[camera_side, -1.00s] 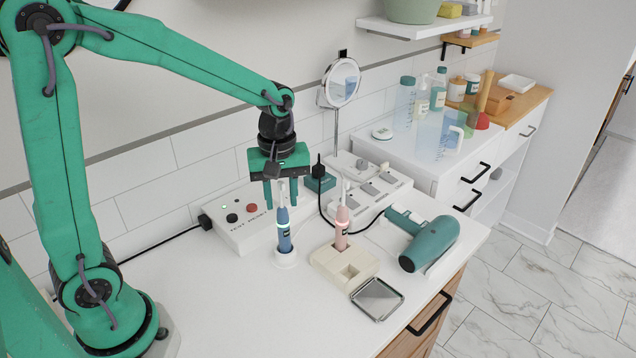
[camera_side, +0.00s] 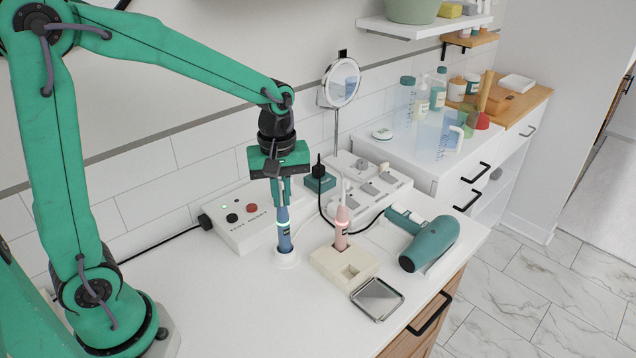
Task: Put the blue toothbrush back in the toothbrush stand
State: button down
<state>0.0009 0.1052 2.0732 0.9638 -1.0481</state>
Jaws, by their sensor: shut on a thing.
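The fingers hide part of the brush's neck and head. The cream toothbrush stand (camera_side: 329,258) is to the right of the blue toothbrush. A pink toothbrush (camera_side: 341,228) stands upright in its back part, and a square opening shows at its front right.
A grey-framed square dish (camera_side: 377,299) lies in front of the stand, and a teal hair dryer (camera_side: 430,245) lies to its right. A white box with buttons (camera_side: 240,222) and a power strip (camera_side: 385,190) are behind. The front left counter is clear.

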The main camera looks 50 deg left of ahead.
aim_at(280, 180)
notch_tip(280, 180, up, 4)
jog(key=shift+f, duration=0.1)
jog(key=s+d+r, duration=0.6)
jog(key=d+r, duration=0.1)
jog(key=d, duration=0.3)
jog(key=shift+f, duration=0.1)
dwell(0.5)
jog(key=w+d, duration=0.2)
jog(key=d, duration=1)
jog(key=shift+w, duration=0.35)
jog(key=w+a+f, duration=0.7)
jog(key=w+f, duration=0.1)
jog(key=f, duration=0.2)
jog(key=shift+w+a+f, duration=0.25)
jog(key=shift+w+f, duration=0.1)
jog(key=shift+w, duration=0.05)
jog(key=shift+f, duration=0.1)
